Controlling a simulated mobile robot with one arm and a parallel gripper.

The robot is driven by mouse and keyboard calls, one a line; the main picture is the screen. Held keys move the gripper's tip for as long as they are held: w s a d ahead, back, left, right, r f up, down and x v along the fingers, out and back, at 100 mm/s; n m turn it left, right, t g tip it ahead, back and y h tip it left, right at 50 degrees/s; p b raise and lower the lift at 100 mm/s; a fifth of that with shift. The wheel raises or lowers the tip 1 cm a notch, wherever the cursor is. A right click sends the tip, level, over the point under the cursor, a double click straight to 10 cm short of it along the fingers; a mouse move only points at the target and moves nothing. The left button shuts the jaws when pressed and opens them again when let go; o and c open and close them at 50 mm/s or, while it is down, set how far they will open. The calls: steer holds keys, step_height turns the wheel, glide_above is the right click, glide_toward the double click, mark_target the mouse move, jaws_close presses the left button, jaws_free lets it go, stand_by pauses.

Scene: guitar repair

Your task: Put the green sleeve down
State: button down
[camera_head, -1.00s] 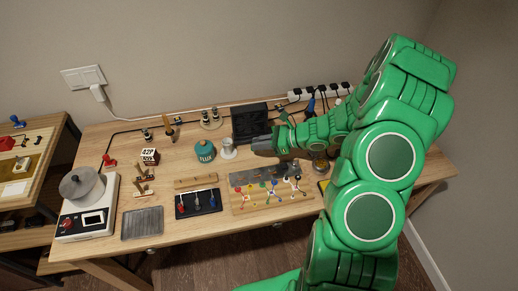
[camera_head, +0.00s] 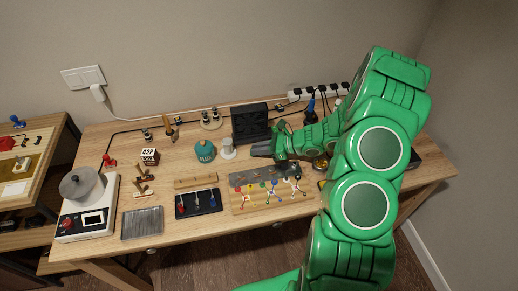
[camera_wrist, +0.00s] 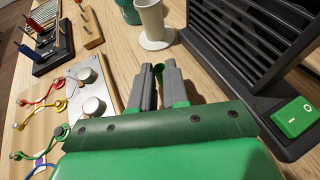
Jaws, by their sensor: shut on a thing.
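My gripper (camera_head: 262,151) is over the workbench, left of the black vented box's front in the wrist view. The grey fingers also show in the wrist view (camera_wrist: 159,84). They are shut on a small green sleeve (camera_wrist: 158,69), of which only a short piece shows between the fingertips. I cannot tell whether the sleeve touches the wooden table top (camera_wrist: 126,52). In the head view the sleeve is too small or hidden to make out.
A white cup-like stand (camera_wrist: 152,22) is just beyond the fingertips. The black vented box (camera_wrist: 250,45) with a green switch (camera_wrist: 297,117) is at right. A plate with metal knobs (camera_wrist: 91,90) and coloured clip wires lies left. A teal jar (camera_head: 204,151) stands farther left.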

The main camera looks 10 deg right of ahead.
steer(key=c, duration=1.1)
jaws_free()
steer(key=shift+f, duration=0.1)
